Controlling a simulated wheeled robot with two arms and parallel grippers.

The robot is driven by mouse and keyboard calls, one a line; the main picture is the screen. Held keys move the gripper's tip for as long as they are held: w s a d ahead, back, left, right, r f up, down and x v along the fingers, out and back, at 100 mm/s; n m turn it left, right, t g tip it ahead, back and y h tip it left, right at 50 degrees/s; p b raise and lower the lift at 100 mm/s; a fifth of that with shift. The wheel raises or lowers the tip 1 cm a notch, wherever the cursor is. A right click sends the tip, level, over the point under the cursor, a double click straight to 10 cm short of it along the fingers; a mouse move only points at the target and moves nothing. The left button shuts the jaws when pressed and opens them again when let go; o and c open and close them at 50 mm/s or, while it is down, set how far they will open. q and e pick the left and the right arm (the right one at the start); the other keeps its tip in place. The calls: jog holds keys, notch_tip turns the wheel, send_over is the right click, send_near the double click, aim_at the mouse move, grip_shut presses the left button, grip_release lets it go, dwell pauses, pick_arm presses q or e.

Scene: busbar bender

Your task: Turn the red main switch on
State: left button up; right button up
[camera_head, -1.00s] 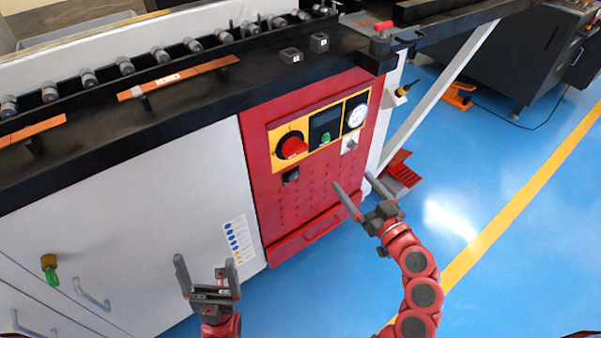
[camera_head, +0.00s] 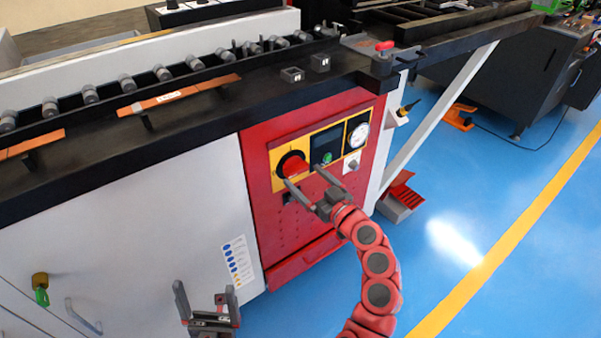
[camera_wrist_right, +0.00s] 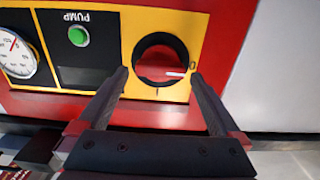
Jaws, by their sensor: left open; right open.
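The red main switch (camera_head: 293,165) is a round knob in a black ring on the yellow panel of the machine's red front. In the right wrist view the switch (camera_wrist_right: 158,66) sits upside down between and ahead of the fingers, with a white mark pointing right towards a "0". My right gripper (camera_head: 303,180) is open and empty, its fingers close to the panel just below the switch. In the right wrist view its fingers (camera_wrist_right: 158,80) stand on either side of the switch; contact cannot be told. My left gripper (camera_head: 206,290) is open and empty, low in front of the white cabinet.
Beside the switch are a dark display with a green pump button (camera_head: 326,158) and a pressure gauge (camera_head: 358,136). A small key switch (camera_head: 353,164) is below the gauge. The black machine top (camera_head: 200,110) overhangs the panel.

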aim_at(296, 169)
jog(key=shift+x, duration=1.45)
jog(key=shift+c, duration=0.2)
jog(key=c, duration=1.1)
